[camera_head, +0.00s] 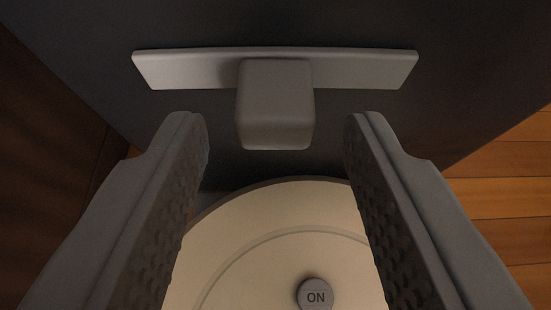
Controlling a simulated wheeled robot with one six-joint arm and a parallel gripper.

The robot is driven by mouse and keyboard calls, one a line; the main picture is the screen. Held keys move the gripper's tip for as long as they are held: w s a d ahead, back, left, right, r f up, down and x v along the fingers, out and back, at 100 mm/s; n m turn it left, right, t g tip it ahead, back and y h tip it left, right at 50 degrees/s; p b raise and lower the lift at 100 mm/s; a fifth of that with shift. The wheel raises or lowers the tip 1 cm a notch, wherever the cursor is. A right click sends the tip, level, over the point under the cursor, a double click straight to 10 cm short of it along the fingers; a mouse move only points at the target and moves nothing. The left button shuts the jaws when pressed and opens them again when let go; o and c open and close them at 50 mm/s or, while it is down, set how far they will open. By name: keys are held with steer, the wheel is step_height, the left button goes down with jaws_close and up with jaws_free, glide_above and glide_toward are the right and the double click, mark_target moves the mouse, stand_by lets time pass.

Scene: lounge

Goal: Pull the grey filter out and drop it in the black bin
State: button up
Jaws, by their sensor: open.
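The grey filter (185,70) shows as a wide, flat grey plate set against a dark surface, with a blocky grey handle (275,105) jutting out from its middle toward me. My gripper (276,120) is open, with one finger on each side of the handle and a clear gap to it on both sides. The fingertips reach about the height of the handle's lower half in the picture, and nothing is between them in contact. I cannot see a black bin that I can tell for sure.
A round cream-coloured machine (265,215) with a grey button (315,293) marked ON lies below, between my fingers. The dark surface (275,22) fills the top. Wooden floor (515,185) shows at the right, and dark brown wood (45,130) at the left.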

mark_target(275, 128)
steer(key=shift+x, duration=1.7)
steer(key=shift+c, duration=0.4)
steer(key=shift+w+r, duration=0.1)
steer(key=shift+w, duration=0.05)
steer(key=c, duration=0.8)
steer(key=shift+o, duration=0.2)
steer(key=shift+s, duration=0.25)
steer(key=shift+s, duration=0.4)
steer(key=shift+s, duration=0.85)
steer(key=s, duration=0.9)
steer(key=shift+s, duration=0.4)
stand_by(1.9)
